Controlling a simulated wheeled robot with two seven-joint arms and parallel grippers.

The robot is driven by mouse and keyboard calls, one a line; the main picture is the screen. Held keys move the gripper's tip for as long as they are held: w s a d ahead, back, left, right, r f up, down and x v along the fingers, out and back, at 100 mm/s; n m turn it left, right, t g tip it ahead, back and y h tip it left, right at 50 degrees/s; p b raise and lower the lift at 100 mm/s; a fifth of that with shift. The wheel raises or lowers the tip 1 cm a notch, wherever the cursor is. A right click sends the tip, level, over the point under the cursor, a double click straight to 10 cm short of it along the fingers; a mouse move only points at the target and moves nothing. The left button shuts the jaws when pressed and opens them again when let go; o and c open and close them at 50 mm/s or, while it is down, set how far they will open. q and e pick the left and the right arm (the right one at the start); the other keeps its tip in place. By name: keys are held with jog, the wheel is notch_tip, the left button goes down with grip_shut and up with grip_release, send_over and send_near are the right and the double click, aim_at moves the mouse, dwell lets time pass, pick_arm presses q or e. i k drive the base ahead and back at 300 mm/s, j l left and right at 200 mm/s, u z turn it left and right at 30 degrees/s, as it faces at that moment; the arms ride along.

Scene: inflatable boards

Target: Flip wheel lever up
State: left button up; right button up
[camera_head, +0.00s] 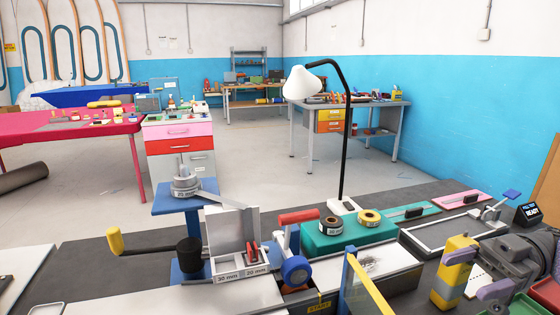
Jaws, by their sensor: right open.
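A blue wheel (295,271) stands near the bottom middle of the head view, beside the grey measuring block marked 20 mm and 30 mm. A lever with a red handle (299,216) sits just above the wheel, its handle lying nearly level. I cannot tell for sure which part is the wheel lever. My right gripper (477,273) is at the lower right, open, with purple fingertips pointing left. It is well to the right of the wheel and apart from it. A yellow block (455,268) is beside its fingers. My left gripper is not in view.
A black lamp (346,130) with a white shade rises behind a teal block (326,240) carrying two tape rolls. A yellow-edged upright panel (366,285) stands between wheel and right gripper. A yellow-knobbed crank (115,241) is at left. A grey frame (440,248) lies on the right.

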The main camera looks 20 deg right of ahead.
aim_at(282, 239)
jog(key=k, duration=1)
